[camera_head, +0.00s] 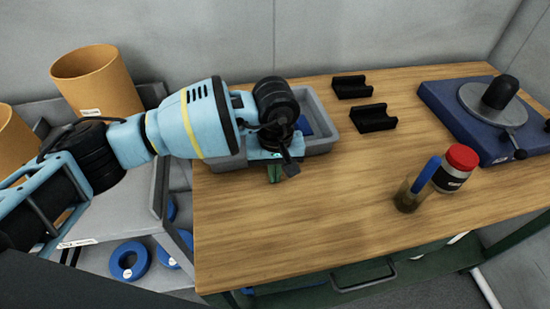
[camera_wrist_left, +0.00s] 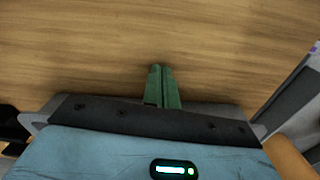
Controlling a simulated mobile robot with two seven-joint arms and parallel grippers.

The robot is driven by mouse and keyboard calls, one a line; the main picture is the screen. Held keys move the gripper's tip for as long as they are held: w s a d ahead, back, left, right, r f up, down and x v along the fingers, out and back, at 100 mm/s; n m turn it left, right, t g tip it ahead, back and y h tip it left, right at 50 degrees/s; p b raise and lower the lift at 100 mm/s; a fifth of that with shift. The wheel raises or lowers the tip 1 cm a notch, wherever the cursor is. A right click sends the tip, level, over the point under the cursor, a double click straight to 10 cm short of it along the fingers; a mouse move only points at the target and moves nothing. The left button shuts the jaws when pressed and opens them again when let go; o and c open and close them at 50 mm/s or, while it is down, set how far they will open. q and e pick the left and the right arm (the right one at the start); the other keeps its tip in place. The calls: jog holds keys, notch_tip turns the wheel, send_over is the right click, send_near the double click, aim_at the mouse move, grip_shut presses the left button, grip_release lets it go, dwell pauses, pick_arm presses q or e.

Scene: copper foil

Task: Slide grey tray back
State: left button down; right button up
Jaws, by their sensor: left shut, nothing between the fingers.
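The grey tray (camera_head: 322,138) sits near the back left of the wooden table, partly hidden by my left arm. A blue item (camera_head: 304,126) lies in it. My left gripper (camera_head: 275,174) points down just in front of the tray's near side, its green fingers shut and empty. In the left wrist view the shut fingertips (camera_wrist_left: 162,72) show over bare wood. I cannot tell whether the fingers touch the tray. My right gripper is in neither view.
Two black cradles (camera_head: 374,118) stand right of the tray. A blue-based fixture (camera_head: 480,125), a red-lidded jar (camera_head: 455,168) and a small cup with a blue-handled tool (camera_head: 409,195) are farther right. The table's front middle (camera_head: 310,225) is clear. Orange cylinders (camera_head: 98,80) stand at left.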

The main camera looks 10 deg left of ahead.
pick_arm(q)
jog(key=shift+w+a+r, duration=0.15)
jog(key=shift+w+a, duration=0.1)
jog(key=shift+w, duration=0.6)
jog(key=shift+w+a+r, duration=0.1)
jog(key=shift+w+a, duration=0.1)
jog(key=shift+w, duration=0.6)
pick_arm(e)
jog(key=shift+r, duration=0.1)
